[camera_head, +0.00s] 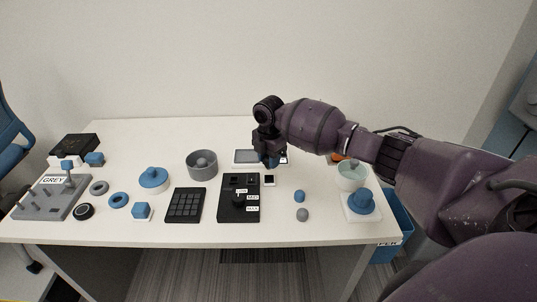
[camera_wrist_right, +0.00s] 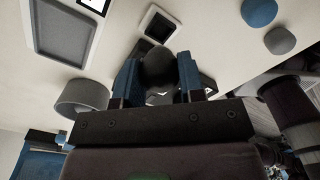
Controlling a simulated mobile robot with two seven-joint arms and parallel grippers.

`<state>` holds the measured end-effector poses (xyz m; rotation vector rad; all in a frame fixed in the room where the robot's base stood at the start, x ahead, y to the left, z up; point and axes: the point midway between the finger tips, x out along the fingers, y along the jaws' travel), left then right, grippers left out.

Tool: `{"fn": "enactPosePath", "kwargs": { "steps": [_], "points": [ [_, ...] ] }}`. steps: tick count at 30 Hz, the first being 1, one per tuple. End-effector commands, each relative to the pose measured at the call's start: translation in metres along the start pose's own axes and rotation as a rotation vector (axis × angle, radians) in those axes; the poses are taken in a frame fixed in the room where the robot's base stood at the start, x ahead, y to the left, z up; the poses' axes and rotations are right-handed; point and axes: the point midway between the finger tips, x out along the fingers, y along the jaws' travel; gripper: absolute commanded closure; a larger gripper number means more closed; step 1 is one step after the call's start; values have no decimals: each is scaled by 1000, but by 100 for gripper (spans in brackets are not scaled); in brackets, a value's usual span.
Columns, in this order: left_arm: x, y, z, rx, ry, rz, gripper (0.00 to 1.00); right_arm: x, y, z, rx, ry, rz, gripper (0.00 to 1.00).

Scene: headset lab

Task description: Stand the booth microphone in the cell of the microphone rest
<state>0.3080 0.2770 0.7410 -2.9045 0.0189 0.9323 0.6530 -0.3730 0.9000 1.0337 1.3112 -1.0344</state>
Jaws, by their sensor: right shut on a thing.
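My right gripper (camera_head: 268,164) is over the middle of the table, pointing down. In the right wrist view its two blue fingers (camera_wrist_right: 157,78) are shut on a dark, rounded thing, seemingly the head of the booth microphone (camera_wrist_right: 157,62). The microphone's lower part is hidden, and the head view barely shows it. A small white-rimmed square with a dark inside, which looks like the microphone rest (camera_head: 269,180), lies just in front of the gripper. It also shows in the right wrist view (camera_wrist_right: 158,22), apart from the microphone and looking empty. My left gripper is not in view.
A black control panel (camera_head: 238,212) stands front-left of the gripper, with a black keypad (camera_head: 185,205) beside it. A grey bowl (camera_head: 201,170) is to the left. A grey-topped tray (camera_head: 245,157) lies behind.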

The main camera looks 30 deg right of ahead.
Motion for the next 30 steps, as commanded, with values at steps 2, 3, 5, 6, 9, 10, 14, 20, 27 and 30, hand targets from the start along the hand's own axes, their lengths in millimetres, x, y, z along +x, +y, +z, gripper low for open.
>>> {"fn": "enactPosePath", "kwargs": {
  "steps": [2,3,5,6,9,10,14,20,27,30],
  "points": [
    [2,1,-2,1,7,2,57,9,0,0,0,1,-3,87],
    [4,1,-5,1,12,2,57,12,0,0,0,1,-3,87],
    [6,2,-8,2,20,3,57,17,0,0,0,1,-3,87],
    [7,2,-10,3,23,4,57,20,0,0,0,1,-3,87],
    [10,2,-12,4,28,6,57,25,0,0,0,1,-2,87],
    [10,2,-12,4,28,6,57,26,0,0,0,1,-2,87],
    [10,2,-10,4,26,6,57,28,0,0,-1,0,0,87],
    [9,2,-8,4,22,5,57,28,0,0,-1,0,1,87],
    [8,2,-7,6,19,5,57,28,0,0,0,0,0,87],
    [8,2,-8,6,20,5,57,28,0,0,0,0,0,87]
  ]
}}
